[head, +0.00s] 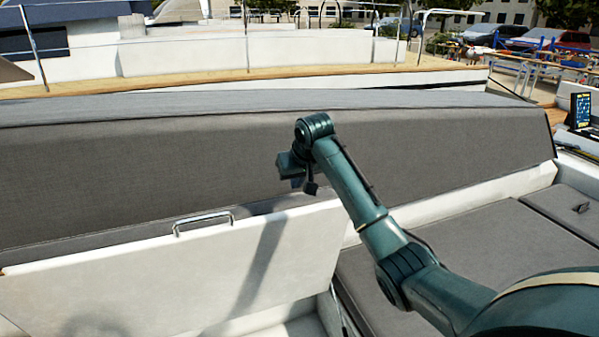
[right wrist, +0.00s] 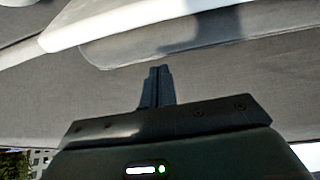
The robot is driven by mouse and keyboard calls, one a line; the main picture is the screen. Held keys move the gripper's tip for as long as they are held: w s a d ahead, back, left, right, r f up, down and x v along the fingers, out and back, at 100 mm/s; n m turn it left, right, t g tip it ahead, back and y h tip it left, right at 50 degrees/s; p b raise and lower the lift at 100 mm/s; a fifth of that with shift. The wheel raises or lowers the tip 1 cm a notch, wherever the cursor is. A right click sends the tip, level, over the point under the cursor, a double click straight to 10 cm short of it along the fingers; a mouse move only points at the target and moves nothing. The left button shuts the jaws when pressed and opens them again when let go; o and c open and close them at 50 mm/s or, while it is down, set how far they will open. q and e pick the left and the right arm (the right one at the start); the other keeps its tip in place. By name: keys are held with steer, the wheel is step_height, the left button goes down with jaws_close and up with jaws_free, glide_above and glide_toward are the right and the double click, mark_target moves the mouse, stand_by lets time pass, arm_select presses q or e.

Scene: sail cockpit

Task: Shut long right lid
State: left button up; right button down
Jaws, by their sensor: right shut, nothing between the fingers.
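The long lid (head: 170,275) is a white panel in the head view. It stands raised and open, tilted back towards the long grey cushioned backrest. A metal handle (head: 203,222) shows at its upper edge. My right gripper (head: 310,187) is just above the lid's upper right corner, in front of the backrest; contact with the lid cannot be told. In the right wrist view its fingers (right wrist: 157,85) are together and empty, with grey cloth behind them. A pale panel (right wrist: 190,30) crosses the top of that view. My left gripper is not in view.
The grey backrest (head: 430,145) runs across behind the lid. Grey seat pads (head: 450,255) lie to the right, beyond an open white compartment edge (head: 300,327). A screen (head: 580,110) stands at the far right. Railings and a dock lie behind.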

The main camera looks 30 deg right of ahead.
mark_target(300, 208)
steer(key=x, duration=0.4)
steer(key=shift+s+f+p, duration=0.2)
steer(key=shift+s+p, duration=0.15)
steer(key=shift+p, duration=0.05)
steer(key=shift+s+a+f+p, duration=0.1)
steer(key=shift+s+a+p, duration=0.15)
steer(key=shift+s, duration=0.6)
steer(key=shift+s+a+f, duration=0.1)
steer(key=shift+s+f, duration=0.05)
steer(key=shift+s, duration=0.55)
steer(key=shift+f, duration=0.15)
